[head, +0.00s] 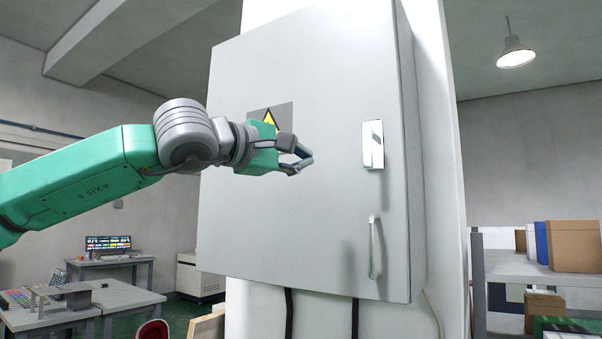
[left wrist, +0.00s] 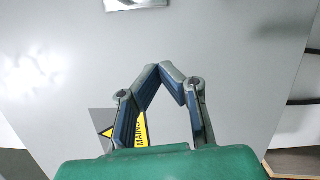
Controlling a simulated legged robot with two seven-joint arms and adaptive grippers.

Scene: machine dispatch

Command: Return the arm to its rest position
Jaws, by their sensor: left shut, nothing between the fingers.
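My left gripper (head: 303,160) is at the end of the green arm, in front of the closed grey cabinet (head: 330,230). It is left of the cabinet's latch plate (head: 372,145) and partly covers the yellow warning sign (head: 269,118). In the left wrist view the fingertips (left wrist: 160,68) meet, with nothing between them. The warning sign (left wrist: 140,130) shows behind the fingers there, and a shiny plate (left wrist: 135,4) is at the top edge. I cannot tell if the fingers touch the door. The right gripper is not in view.
A vertical handle (head: 372,248) sticks out low on the cabinet's right side. A shelf (head: 530,268) with boxes (head: 574,246) stands at the right. A table (head: 75,305) and a desk with a monitor (head: 108,243) are at the lower left. Cables hang below the cabinet.

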